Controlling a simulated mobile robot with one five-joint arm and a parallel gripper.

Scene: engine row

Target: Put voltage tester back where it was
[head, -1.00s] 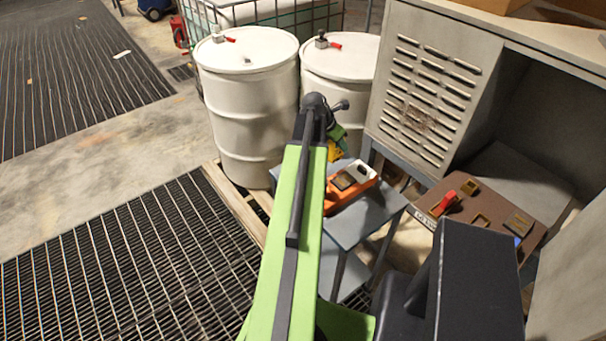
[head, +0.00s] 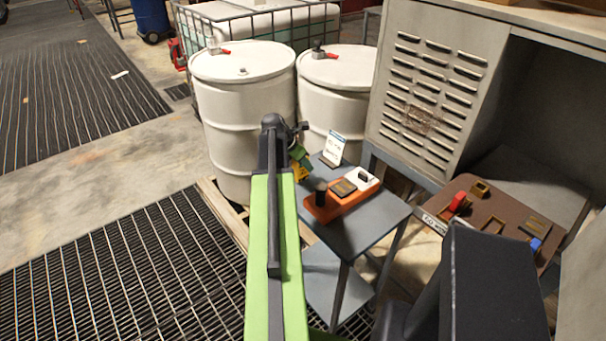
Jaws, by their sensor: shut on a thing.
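My gripper (head: 299,157) is at the far end of my green arm, over the left edge of a small grey table. It is shut on a small yellow thing (head: 300,173), probably the voltage tester. Most of it is hidden by the gripper and arm, so I cannot be sure what it is. An orange block (head: 345,207) lies on the grey table (head: 372,230), to the right of my gripper. It carries a black upright knob, a dark square recess and a white end with a black piece. A white card (head: 334,150) stands behind it.
A brown board (head: 490,215) with several brass-framed slots, a red piece (head: 457,201) and a blue piece (head: 535,245) is at right. Two white drums (head: 240,110) stand behind my gripper. A louvred grey cabinet (head: 425,90) stands behind the table.

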